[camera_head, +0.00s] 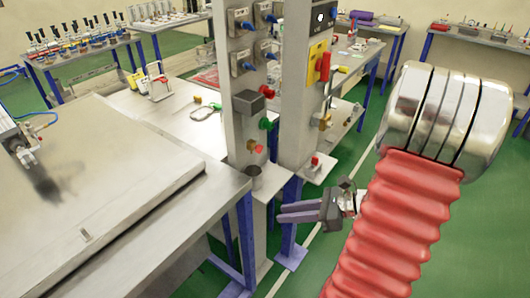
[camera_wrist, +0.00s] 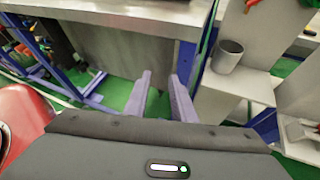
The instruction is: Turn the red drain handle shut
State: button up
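A small red handle (camera_head: 257,148) sits low on the front of the left grey post, just above a metal cup (camera_head: 253,171); it looks like the drain handle. At the top of the wrist view, a red part (camera_wrist: 250,4) is cut off by the edge above the same cup (camera_wrist: 227,56). My gripper (camera_head: 281,213) is open and empty, its two purple fingers apart and pointing left in the head view. It is below and to the right of the handle, touching nothing visible. In the wrist view my fingers (camera_wrist: 163,84) point toward the floor beside the table.
A larger red lever (camera_head: 323,68) on a yellow plate is on the right post (camera_head: 293,100), with another red knob (camera_head: 315,161) lower down. A green knob (camera_head: 265,124) is above the red handle. A steel table (camera_head: 205,210) with a large lid (camera_head: 110,165) stands left.

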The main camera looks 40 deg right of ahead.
aim_at(259, 149)
jog(key=w+d+r+m+t+h, duration=0.2)
jog(key=w+d+r+m+t, duration=0.3)
jog(key=d+r+m+t, duration=0.2)
jog(key=d+m, duration=0.2)
jog(key=m, duration=0.2)
jog(key=shift+d+m+h, duration=0.15)
jog(key=shift+m+h, duration=0.15)
jog(key=shift+h, duration=0.1)
jog(key=shift+w, duration=0.2)
jog(key=x, duration=1.3)
jog(key=shift+w+r, duration=0.25)
grip_shut()
